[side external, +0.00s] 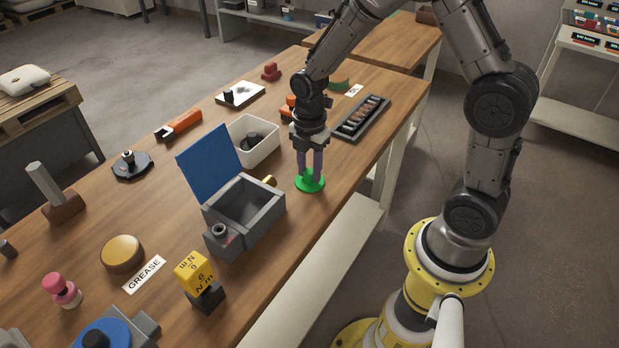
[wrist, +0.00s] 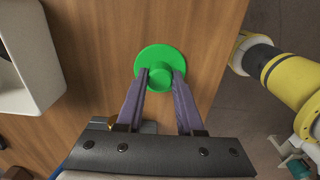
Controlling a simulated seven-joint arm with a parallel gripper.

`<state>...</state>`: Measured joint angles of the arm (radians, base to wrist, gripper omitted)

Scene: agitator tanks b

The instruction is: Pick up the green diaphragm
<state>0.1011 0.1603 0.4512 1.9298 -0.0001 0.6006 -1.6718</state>
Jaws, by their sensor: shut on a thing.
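The green diaphragm (side external: 309,183) is a round disc with a raised round boss in its middle. In the side external view it is at the wooden bench top, near the front edge, right of the grey box. My gripper (side external: 310,174) points straight down over it. In the wrist view the fingertips (wrist: 161,76) are shut on the boss of the green diaphragm (wrist: 147,58), one on each side. The disc's rim shows around the fingers. I cannot tell whether the disc touches the bench or is slightly above it.
The grey box (side external: 262,222) with its open blue lid (side external: 208,162) stands to the left. A white bin (side external: 262,152) is behind, and a dark tray of parts (side external: 346,130) is behind to the right. The bench's front edge is close by. A yellow block (side external: 192,270) stands at the front.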

